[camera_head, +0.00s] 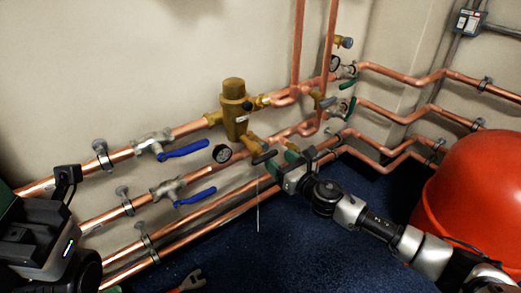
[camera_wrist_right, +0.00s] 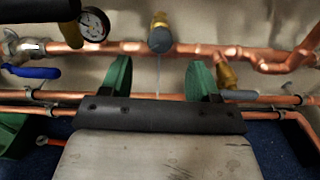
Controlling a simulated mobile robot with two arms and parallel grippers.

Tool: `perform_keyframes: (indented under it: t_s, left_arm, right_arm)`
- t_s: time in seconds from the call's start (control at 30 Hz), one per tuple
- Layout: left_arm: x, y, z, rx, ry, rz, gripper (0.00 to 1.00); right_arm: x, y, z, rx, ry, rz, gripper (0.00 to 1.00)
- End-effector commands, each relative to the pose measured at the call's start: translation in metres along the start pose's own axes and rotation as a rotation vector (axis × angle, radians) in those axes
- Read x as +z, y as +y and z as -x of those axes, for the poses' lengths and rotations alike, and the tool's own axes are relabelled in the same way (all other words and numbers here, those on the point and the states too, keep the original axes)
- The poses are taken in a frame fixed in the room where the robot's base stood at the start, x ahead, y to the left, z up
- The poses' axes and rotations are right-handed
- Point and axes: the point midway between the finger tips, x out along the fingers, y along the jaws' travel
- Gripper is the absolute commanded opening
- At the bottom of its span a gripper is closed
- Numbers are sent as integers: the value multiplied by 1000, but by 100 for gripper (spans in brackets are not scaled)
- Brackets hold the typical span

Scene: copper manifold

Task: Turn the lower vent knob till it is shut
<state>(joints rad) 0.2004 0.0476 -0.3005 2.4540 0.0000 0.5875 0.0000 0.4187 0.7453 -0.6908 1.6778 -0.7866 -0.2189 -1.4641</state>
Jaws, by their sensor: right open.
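The lower vent knob (camera_head: 264,157) is dark grey and sits on a brass fitting on the middle copper pipe. In the right wrist view the knob (camera_wrist_right: 160,41) shows as a round grey end. A thin pale line like a water stream (camera_head: 258,205) runs straight down below it. My right gripper (camera_head: 279,160) is open, just right of the knob in the head view. In the right wrist view its two green fingers (camera_wrist_right: 160,75) stand apart, with the knob beyond and between them, not gripped. Part of my left arm (camera_head: 40,235) is at the lower left; its fingers do not show clearly.
A pressure gauge (camera_head: 222,153) and a brass valve body (camera_head: 235,110) are close left of the knob. Blue levers (camera_head: 185,150) stick out further left. Copper pipes run behind and below. A red tank (camera_head: 480,190) stands at right. A wrench (camera_head: 190,281) lies on the blue floor.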

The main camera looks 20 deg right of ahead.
Motion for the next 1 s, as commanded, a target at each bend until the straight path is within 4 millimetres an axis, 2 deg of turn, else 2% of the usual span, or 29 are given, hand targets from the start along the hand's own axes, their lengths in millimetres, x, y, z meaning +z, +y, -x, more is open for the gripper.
perform_keyframes:
  t_s: [0.3,0.5,0.67,0.93,1.0]
  left_arm:
    - [-5,2,-5,20,50,-7,0]
    - [-9,4,-11,31,79,-11,0]
    - [-11,4,-14,35,89,-13,0]
    - [-11,4,-15,36,90,-13,0]
    - [-11,4,-15,36,90,-13,0]
  right_arm:
    - [-2,0,-58,0,-3,-3,61]
    - [-2,0,-84,-1,-1,-4,61]
    - [0,0,-93,-1,0,-3,61]
    - [0,0,-94,-1,1,-4,61]
    - [0,0,-94,-1,1,-4,52]
